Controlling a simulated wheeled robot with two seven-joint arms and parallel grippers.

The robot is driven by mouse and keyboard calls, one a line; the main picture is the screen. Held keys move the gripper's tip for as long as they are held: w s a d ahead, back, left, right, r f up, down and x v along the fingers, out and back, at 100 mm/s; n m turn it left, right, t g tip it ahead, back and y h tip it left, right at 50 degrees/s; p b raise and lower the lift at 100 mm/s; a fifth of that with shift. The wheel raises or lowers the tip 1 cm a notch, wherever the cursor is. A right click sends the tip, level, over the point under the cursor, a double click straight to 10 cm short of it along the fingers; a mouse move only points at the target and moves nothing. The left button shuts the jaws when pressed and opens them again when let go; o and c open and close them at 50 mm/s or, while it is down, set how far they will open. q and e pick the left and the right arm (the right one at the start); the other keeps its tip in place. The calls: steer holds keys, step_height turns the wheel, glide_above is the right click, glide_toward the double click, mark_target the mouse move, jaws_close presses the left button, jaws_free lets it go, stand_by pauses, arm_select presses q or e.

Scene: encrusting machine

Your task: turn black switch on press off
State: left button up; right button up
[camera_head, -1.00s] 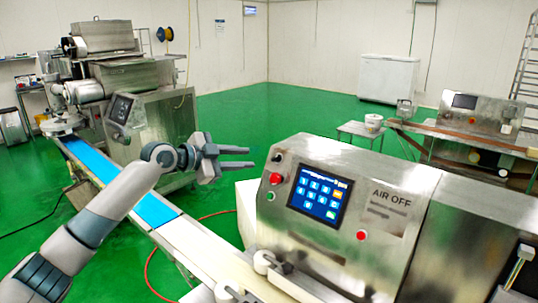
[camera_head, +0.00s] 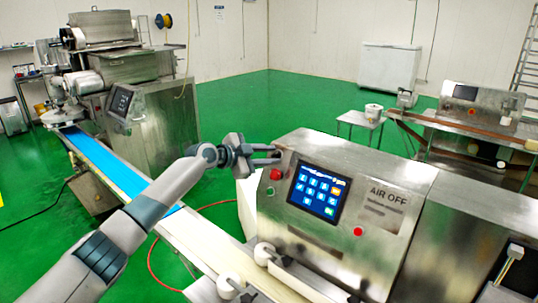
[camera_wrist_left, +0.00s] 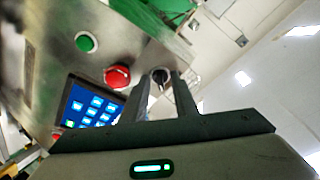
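The press is the steel machine (camera_head: 345,165) with a lit touch screen (camera_head: 318,190) and an "AIR OFF" label. Its black switch (camera_wrist_left: 158,76) shows in the left wrist view, at the panel's corner beside the red button (camera_wrist_left: 117,76). My left gripper (camera_head: 279,155) is at the upper left corner of the press panel, and its fingers hide the switch in the head view. In the left wrist view the two fingers (camera_wrist_left: 161,88) are apart, one on each side of the switch. I cannot tell whether they touch it. My right gripper is not in view.
The red button (camera_head: 276,174) sits just below the left fingers. A second red button (camera_head: 358,231) is lower on the panel. A blue conveyor belt (camera_head: 105,165) runs under my left arm. A white bucket (camera_head: 373,112) stands on a small table behind.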

arm_select(q)
steer(key=shift+c, duration=0.7)
jaws_close()
